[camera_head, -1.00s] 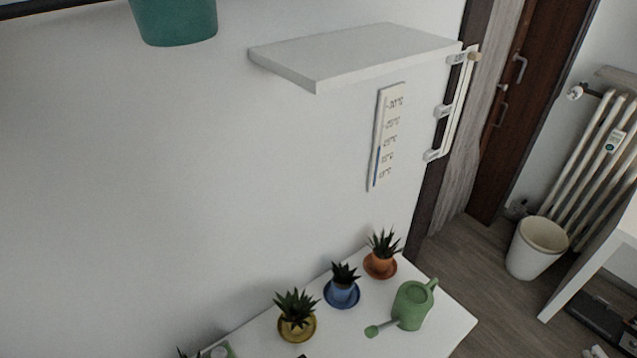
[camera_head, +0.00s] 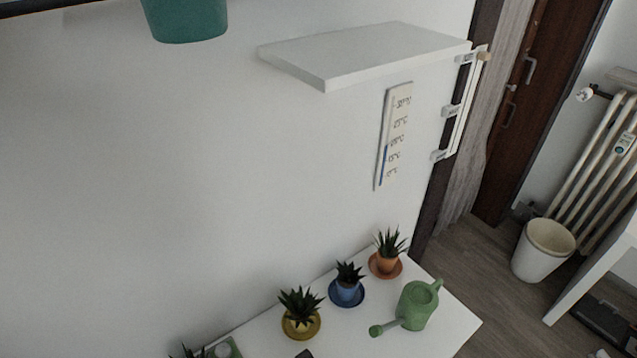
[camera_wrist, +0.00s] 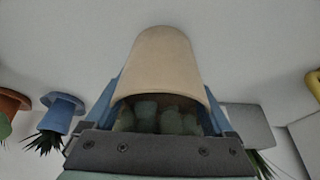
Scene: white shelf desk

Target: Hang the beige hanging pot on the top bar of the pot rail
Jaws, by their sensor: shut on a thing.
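The beige hanging pot (camera_wrist: 163,62) fills the middle of the wrist view. My gripper (camera_wrist: 165,92) is shut on it, with blue fingers at its left and right sides. Dark green plant shapes show at the pot's near opening. In the head view neither my gripper nor the beige pot shows. A dark strip (camera_head: 60,8) runs along the top left edge, perhaps part of the pot rail. I cannot tell which bar it is.
A white shelf (camera_head: 365,52) juts from the wall. A white table below holds a yellow pot (camera_head: 301,327), a blue pot (camera_head: 347,291), an orange pot (camera_head: 387,263) and a green watering can (camera_head: 416,305).

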